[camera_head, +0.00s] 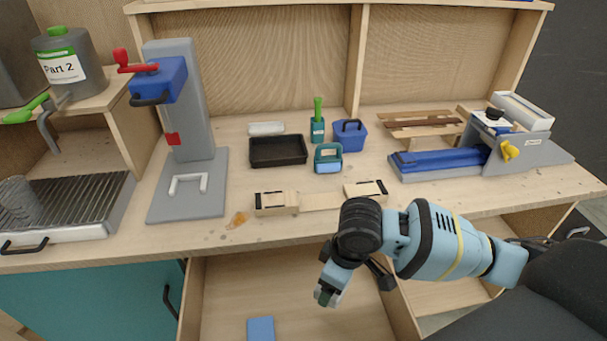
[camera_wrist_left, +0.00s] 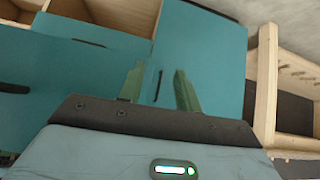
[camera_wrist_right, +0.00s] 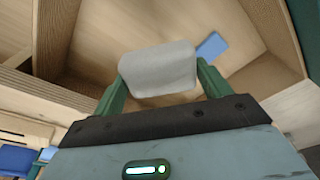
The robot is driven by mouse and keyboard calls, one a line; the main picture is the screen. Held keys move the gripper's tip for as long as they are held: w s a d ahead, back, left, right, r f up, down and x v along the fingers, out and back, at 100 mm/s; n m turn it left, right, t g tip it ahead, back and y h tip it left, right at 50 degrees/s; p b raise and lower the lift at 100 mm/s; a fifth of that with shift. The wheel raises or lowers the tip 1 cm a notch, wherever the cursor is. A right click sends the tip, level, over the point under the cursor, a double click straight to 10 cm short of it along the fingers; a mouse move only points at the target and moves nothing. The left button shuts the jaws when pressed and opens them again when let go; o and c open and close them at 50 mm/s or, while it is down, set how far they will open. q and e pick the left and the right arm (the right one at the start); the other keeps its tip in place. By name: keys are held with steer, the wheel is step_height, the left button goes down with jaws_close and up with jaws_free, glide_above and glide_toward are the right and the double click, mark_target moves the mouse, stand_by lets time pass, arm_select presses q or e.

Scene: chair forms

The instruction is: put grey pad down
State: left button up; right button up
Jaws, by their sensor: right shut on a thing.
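The grey pad (camera_wrist_right: 158,70) is a pale grey block with rounded edges. In the right wrist view it sits between the green fingers of my right gripper (camera_wrist_right: 158,82), which is shut on it. In the head view my right gripper (camera_head: 328,293) points down over the open drawer (camera_head: 290,285) below the bench; the pad is mostly hidden there. A blue pad (camera_head: 261,329) lies on the drawer floor and also shows beyond the grey pad in the right wrist view (camera_wrist_right: 212,46). My left gripper (camera_wrist_left: 160,88) is open and empty, facing teal cabinet fronts.
On the bench (camera_head: 240,236) stand a black tray (camera_head: 278,150), a white block (camera_head: 266,128), a blue-teal holder (camera_head: 328,158), a blue bin (camera_head: 349,135) and a wooden fixture (camera_head: 318,198). A press (camera_head: 184,130) stands left, a blue vise (camera_head: 440,163) right. Much drawer floor is bare.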

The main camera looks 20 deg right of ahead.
step_height(320, 180, up, 9)
steer(key=m, duration=0.6)
steer(key=shift+s+f+m+h, duration=0.1)
steer(key=shift+m+h, duration=0.2)
steer(key=shift+h, duration=0.1)
arm_select(q)
steer(key=shift+d, duration=0.1)
arm_select(e)
steer(key=shift+s+d+r+m, duration=0.1)
steer(key=shift+r+m, duration=0.4)
steer(key=shift+r, duration=0.1)
